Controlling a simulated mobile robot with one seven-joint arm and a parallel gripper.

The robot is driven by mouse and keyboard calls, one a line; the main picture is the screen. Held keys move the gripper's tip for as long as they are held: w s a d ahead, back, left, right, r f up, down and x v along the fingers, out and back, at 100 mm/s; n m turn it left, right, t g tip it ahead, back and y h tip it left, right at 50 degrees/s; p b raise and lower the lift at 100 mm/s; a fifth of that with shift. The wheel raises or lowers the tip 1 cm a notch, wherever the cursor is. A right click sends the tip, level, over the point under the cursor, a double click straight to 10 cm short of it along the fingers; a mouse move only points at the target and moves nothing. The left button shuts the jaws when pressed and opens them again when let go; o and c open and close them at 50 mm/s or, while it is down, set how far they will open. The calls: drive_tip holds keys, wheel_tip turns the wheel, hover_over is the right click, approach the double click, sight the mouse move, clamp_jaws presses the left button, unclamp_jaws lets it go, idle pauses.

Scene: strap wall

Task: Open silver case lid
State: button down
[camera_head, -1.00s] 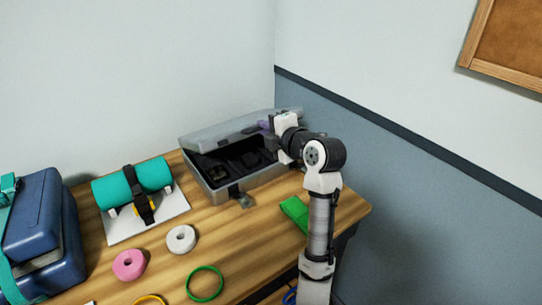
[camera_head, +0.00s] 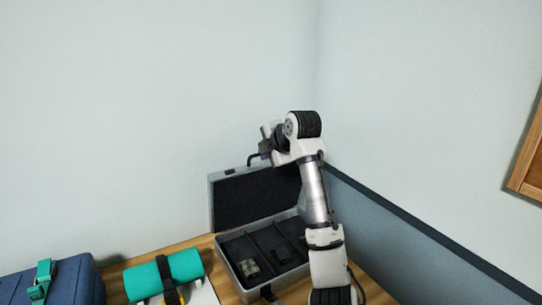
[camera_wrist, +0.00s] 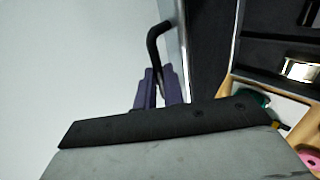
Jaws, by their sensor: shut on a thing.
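The silver case (camera_head: 228,270) stands on the table with its lid (camera_head: 250,197) raised to about upright, dark lining facing the camera. The base shows dark compartments with a few small items inside. My gripper (camera_head: 263,152) is at the top edge of the lid, shut on the black handle (camera_head: 251,160). In the wrist view the purple-grey fingers (camera_wrist: 160,90) meet the black bent handle (camera_wrist: 152,40) beside the lid's edge (camera_wrist: 184,45). The exact contact is partly hidden by my wrist. My arm covers the lid's right end.
A teal roll (camera_head: 165,275) with a strap lies on a white board left of the case. A blue case (camera_head: 75,283) with a teal strap is at the far left. Walls stand behind and to the right.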

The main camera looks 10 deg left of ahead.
drive_tip(key=shift+w+a+r+g+h+p, duration=0.2)
drive_tip(key=shift+w+a, duration=0.25)
drive_tip(key=shift+w, duration=0.15)
drive_tip(key=shift+w+a+r+g+h+p, duration=0.1)
drive_tip(key=shift+w+a+r+g, duration=0.1)
drive_tip(key=shift+w+a, duration=0.3)
drive_tip(key=shift+d, duration=0.1)
drive_tip(key=c, duration=1.5)
unclamp_jaws()
drive_tip(key=shift+f, duration=0.1)
drive_tip(key=b+v, duration=0.4)
drive_tip(key=v, duration=0.9)
drive_tip(key=shift+s+d+r+b, duration=0.1)
drive_tip(key=shift+s+r+b, duration=0.05)
drive_tip(key=shift+r+b, duration=0.2)
